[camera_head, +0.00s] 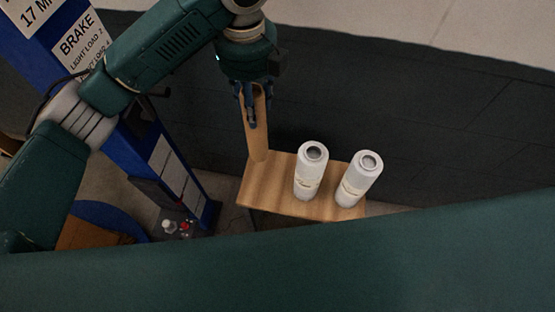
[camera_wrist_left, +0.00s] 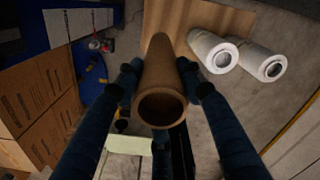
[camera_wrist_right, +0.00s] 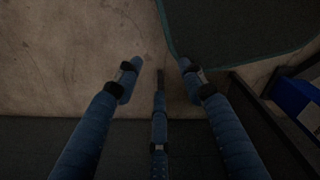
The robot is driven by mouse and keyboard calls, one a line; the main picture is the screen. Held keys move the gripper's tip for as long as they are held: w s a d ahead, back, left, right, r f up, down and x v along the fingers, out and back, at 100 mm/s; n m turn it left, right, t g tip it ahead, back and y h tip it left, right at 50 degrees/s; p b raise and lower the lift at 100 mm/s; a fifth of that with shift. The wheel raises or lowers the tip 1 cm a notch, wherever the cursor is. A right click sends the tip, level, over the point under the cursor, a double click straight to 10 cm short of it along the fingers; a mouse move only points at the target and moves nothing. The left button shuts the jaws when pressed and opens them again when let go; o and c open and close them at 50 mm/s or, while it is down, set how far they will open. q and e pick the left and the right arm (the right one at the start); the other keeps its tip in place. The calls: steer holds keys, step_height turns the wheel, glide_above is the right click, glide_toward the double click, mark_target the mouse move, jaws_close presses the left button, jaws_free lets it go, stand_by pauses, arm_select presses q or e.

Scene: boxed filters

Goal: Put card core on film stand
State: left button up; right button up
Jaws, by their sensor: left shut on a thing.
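The card core (camera_head: 256,131) is a brown hollow tube. My left gripper (camera_head: 251,106) is shut on it near its upper end and holds it upright over the left end of the film stand. In the left wrist view the core (camera_wrist_left: 161,80) shows its open top between the fingers of my left gripper (camera_wrist_left: 160,80). The film stand (camera_head: 272,192) is a small wooden board. The core's lower end reaches the board's left rear part; I cannot tell if it touches. My right gripper (camera_wrist_right: 158,75) is open and empty over the floor in the right wrist view.
Two white film rolls (camera_head: 311,170) (camera_head: 359,179) stand on the middle and right of the film stand. A blue machine column (camera_head: 185,180) with labels and a control box (camera_head: 172,224) stands at the left. Cardboard boxes (camera_wrist_left: 35,100) show in the left wrist view.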

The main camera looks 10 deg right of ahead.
mark_target(257, 141)
arm_select(q)
step_height(257, 141, down, 14)
steer(key=p, duration=0.2)
steer(key=shift+p, duration=0.35)
step_height(257, 141, down, 5)
steer(key=shift+f+p, duration=0.15)
steer(key=shift+p, duration=0.35)
arm_select(e)
steer(key=r, duration=0.2)
steer(key=w+r, duration=0.1)
steer(key=shift+a+r, duration=0.2)
steer(key=shift+r, duration=0.15)
arm_select(q)
steer(key=shift+f, duration=0.15)
steer(key=o, duration=1.2)
steer(key=shift+c, duration=0.2)
